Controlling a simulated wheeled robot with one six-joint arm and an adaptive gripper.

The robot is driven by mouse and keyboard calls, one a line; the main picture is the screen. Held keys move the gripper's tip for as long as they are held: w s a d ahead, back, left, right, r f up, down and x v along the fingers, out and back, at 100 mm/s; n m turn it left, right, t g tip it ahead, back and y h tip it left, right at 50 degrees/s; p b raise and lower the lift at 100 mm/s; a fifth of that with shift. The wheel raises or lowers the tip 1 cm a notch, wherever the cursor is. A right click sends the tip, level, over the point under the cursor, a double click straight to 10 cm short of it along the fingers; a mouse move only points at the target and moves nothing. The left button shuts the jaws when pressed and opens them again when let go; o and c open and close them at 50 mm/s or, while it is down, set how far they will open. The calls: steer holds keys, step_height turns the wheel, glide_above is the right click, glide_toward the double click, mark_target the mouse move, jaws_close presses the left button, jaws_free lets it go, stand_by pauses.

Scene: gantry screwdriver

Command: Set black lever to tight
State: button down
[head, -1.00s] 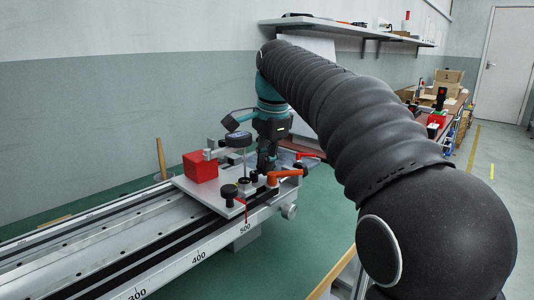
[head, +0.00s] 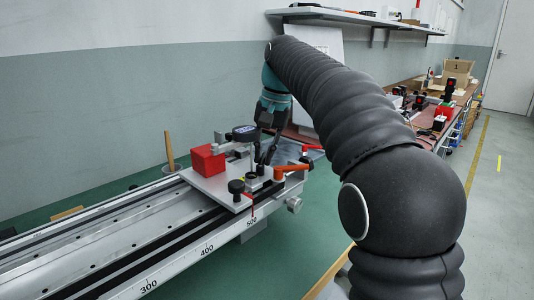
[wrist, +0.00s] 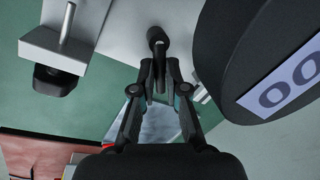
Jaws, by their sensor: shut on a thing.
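The black lever (wrist: 157,36) shows at the top middle of the wrist view, with its handle running down between my fingertips. My gripper (wrist: 160,82) is shut on that handle. In the head view my gripper (head: 266,158) reaches down onto the carriage plate (head: 214,184), between the dial gauge and the orange lever. The black lever cannot be made out clearly there, since the fingers and nearby dark parts overlap. Whether it is set tight cannot be told.
A dial gauge (head: 243,133) stands close to my fingers and looms at the right of the wrist view (wrist: 265,62). A red block (head: 207,161), an orange lever (head: 291,171), a red lever (head: 311,148) and a black knob (head: 236,187) crowd the plate. The rail extends left.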

steer(key=shift+a+n, duration=0.15)
steer(key=shift+n, duration=0.45)
steer(key=c, duration=1.2)
jaws_free()
